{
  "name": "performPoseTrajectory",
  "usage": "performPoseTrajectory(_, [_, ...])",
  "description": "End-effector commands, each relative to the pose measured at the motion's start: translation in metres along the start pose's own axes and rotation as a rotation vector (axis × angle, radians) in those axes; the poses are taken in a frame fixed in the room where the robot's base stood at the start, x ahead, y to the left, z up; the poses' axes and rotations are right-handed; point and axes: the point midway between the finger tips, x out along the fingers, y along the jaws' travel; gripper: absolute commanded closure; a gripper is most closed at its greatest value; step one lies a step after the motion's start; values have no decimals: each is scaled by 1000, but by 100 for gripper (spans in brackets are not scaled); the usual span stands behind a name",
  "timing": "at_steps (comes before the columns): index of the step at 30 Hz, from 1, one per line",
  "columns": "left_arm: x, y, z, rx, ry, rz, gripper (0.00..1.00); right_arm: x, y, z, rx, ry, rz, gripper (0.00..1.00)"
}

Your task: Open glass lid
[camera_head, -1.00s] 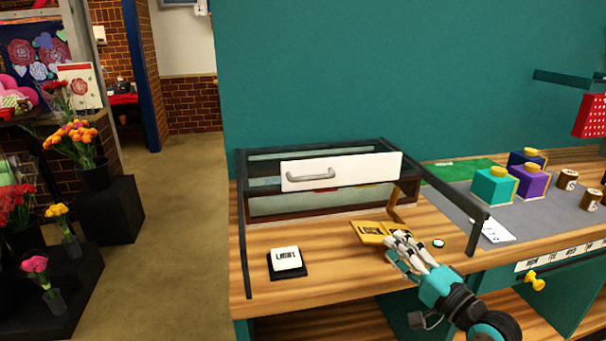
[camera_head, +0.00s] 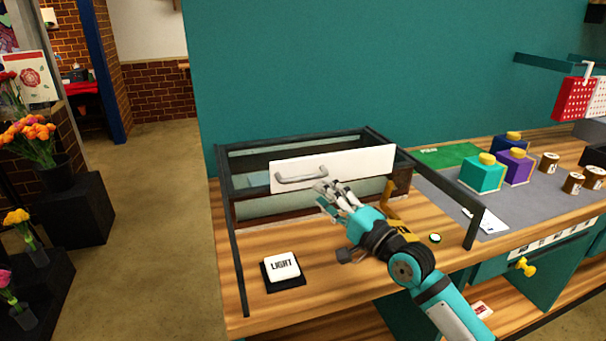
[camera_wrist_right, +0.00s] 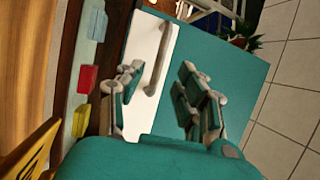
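The glass lid (camera_head: 246,211) is part of a dark-framed case on the wooden counter. A white front panel with a grey bar handle (camera_head: 302,177) spans its front; the handle also shows in the right wrist view (camera_wrist_right: 160,62). My right gripper (camera_head: 328,197) is just below and right of the handle in the head view, apart from it. In the wrist view its fingers (camera_wrist_right: 158,98) are spread, with the handle beyond the gap between them. A yellow lock piece (camera_head: 402,233) is partly hidden behind my right arm. My left gripper is in neither view.
A white LIGHT button (camera_head: 281,267) sits on the counter at front left. Dark rails run along both sides of the case. A small green-white button (camera_head: 435,238) lies to the right. Teal and purple boxes (camera_head: 514,166) and brown jars stand further right.

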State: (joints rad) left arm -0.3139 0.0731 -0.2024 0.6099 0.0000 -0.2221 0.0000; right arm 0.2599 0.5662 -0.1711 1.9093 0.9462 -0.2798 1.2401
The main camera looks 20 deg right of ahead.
Motion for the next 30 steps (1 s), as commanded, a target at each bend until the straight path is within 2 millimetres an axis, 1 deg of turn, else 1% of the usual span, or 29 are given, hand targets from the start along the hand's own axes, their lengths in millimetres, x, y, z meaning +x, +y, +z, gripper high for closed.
performPoseTrajectory(1, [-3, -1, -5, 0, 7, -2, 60, 13, -3, -1, 1, 1, -3, 64])
performPoseTrajectory(3, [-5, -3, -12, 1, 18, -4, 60, 28, -3, 0, 1, 0, -2, 64])
performPoseTrajectory(7, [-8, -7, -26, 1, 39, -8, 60, 51, -2, 0, 0, 0, -2, 64])
performPoseTrajectory(10, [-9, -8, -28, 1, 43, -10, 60, 64, -1, 0, 0, 0, -1, 64])
performPoseTrajectory(15, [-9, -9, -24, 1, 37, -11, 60, 76, 0, 0, -1, 0, 0, 64])
performPoseTrajectory(24, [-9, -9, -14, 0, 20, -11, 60, 77, 0, 0, -1, 1, 0, 64])
performPoseTrajectory(26, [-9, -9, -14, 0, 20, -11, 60, 77, 0, 0, -1, 1, 0, 70])
performPoseTrajectory(30, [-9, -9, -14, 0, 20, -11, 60, 77, 0, 0, -1, 1, 0, 89])
